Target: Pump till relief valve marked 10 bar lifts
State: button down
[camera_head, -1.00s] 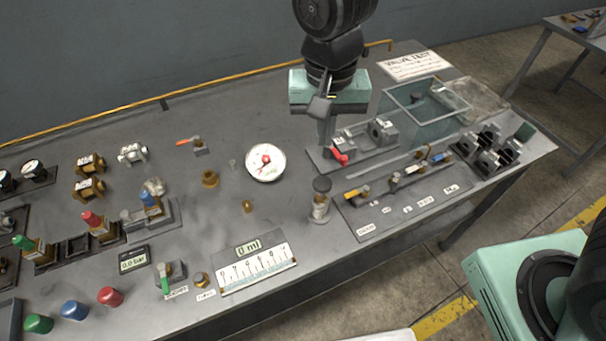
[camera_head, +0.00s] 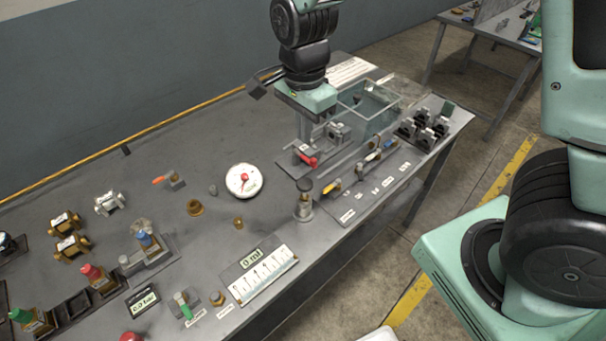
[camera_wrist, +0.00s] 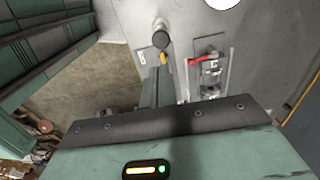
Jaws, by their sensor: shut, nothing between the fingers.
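My gripper (camera_head: 305,126) is shut and empty, pointing down over the bench beside the red-levered block (camera_head: 306,159). In the wrist view its narrow grey fingers (camera_wrist: 160,72) point towards a yellow lever (camera_wrist: 163,59) and a dark-topped cylinder (camera_wrist: 160,39); the red lever (camera_wrist: 203,61) is to their right. Valves with green (camera_head: 21,315), red (camera_head: 91,271) and blue (camera_head: 145,240) caps stand at the left; the blue one is in a separate grey fixture. Their markings are too small to read, so I cannot tell which is 10 bar. The white dial gauge (camera_head: 243,181) has a red needle.
A small display (camera_head: 143,300) seems to read 0.0 bar. A scaled panel (camera_head: 262,275) reads 0 ml. A clear tank (camera_head: 365,108) stands behind the yellow and blue levers. Brass fittings (camera_head: 194,208) lie mid-bench. The bench's front edge drops to the floor.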

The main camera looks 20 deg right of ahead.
aim_at(305, 184)
notch_tip(305, 184, down, 14)
jog(key=p, duration=0.3)
jog(key=shift+w+d+r+p, duration=0.1)
jog(key=shift+p, duration=0.3)
notch_tip(305, 184, down, 4)
jog(key=b, duration=0.3)
jog(key=shift+r, duration=0.2)
jog(key=shift+r+p, duration=0.45)
notch_tip(305, 184, up, 14)
jog(key=shift+f, duration=0.25)
jog(key=shift+a+f+b, duration=0.1)
jog(key=shift+a+b, duration=0.1)
jog(key=shift+b, duration=0.7)
dwell(0.9)
